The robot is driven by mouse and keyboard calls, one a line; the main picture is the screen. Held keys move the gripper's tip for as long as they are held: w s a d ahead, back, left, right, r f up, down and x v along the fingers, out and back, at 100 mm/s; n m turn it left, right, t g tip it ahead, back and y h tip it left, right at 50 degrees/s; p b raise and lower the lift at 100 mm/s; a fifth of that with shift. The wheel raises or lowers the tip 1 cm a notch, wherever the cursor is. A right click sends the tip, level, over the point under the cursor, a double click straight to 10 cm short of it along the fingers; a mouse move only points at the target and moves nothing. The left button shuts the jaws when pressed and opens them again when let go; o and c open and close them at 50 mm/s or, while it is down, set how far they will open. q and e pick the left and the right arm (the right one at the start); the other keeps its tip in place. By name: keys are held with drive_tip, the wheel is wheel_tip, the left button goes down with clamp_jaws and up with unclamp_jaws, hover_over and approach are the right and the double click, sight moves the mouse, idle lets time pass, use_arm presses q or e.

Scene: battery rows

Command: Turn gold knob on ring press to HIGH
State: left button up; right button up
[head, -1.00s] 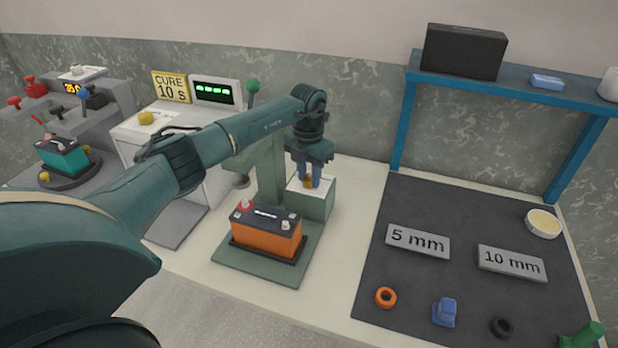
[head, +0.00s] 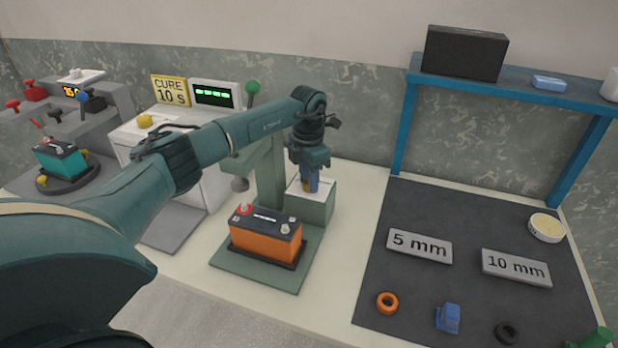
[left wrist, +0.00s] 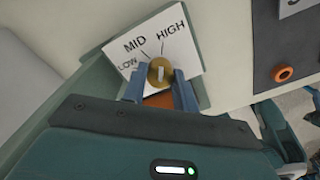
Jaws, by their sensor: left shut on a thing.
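The ring press (head: 268,172) is a green stand with a side box (head: 318,207) that has a white dial plate on top. In the left wrist view the plate (left wrist: 185,62) reads LOW, MID and HIGH. The round gold knob (left wrist: 153,79) sits on it, its pale mark pointing up the picture, roughly towards the line by HIGH. My left gripper (left wrist: 159,80) has its blue fingers on both sides of the knob and is shut on it. In the head view the left gripper (head: 310,186) points down over the box and mostly hides the knob. Part of my right gripper (left wrist: 272,122) shows at the wrist view's right edge.
An orange battery (head: 264,238) stands on the press base, close in front of the box. A white machine with a CURE 10 S sign (head: 171,90) is to the left. A dark mat (head: 425,210) with labels and small rings lies right, below a blue shelf (head: 520,88).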

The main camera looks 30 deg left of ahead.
use_arm(q)
drive_tip(key=shift+r, duration=0.1)
drive_tip(key=o, duration=1)
drive_tip(key=shift+c, duration=0.2)
wheel_tip(320, 180, up, 13)
drive_tip(key=b, duration=0.1)
